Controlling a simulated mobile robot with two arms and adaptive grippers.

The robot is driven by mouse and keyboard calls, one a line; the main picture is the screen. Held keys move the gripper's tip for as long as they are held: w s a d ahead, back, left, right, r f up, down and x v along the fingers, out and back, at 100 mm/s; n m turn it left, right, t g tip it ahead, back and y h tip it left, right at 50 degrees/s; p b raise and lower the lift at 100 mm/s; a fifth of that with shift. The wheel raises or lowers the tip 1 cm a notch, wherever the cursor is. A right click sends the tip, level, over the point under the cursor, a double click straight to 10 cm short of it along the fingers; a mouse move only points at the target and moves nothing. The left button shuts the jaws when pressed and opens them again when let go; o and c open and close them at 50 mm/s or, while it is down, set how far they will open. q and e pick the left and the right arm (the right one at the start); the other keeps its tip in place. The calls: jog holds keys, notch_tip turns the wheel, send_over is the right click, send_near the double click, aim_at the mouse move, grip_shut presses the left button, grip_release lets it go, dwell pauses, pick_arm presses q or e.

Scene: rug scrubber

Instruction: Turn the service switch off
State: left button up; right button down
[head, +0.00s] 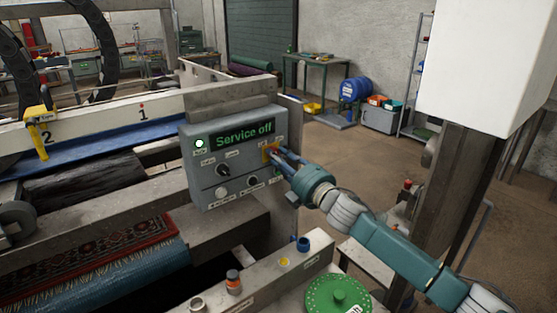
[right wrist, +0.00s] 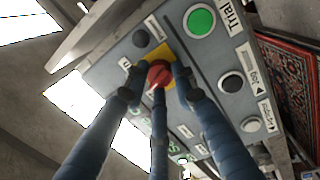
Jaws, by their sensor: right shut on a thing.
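The grey control box (head: 203,178) stands at the rail in the middle of the head view. Its display (head: 243,134) reads "Service off" in green. The red service switch (right wrist: 158,74) sits on a yellow plate (right wrist: 150,54) at the box's right side. In the head view the plate and switch (head: 271,150) are partly covered by my fingers. My right gripper (head: 279,157) reaches in from the right, its blue fingers around the red knob. In the right wrist view the three fingers (right wrist: 158,85) are shut on it. My left gripper is not in view.
The box also carries a black knob (head: 223,170), a white button (head: 221,192), a black button (head: 253,181) and a lit lamp (head: 200,143). A patterned rug (head: 95,260) lies on the machine at lower left. A green round disc (head: 338,294) sits at the front.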

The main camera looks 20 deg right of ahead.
jog(key=shift+f+n+y, duration=0.2)
jog(key=shift+n+y, duration=0.2)
jog(key=shift+n, duration=2)
jog(key=c, duration=1.4)
grip_release()
jog(key=shift+r, duration=0.1)
jog(key=v, duration=1.2)
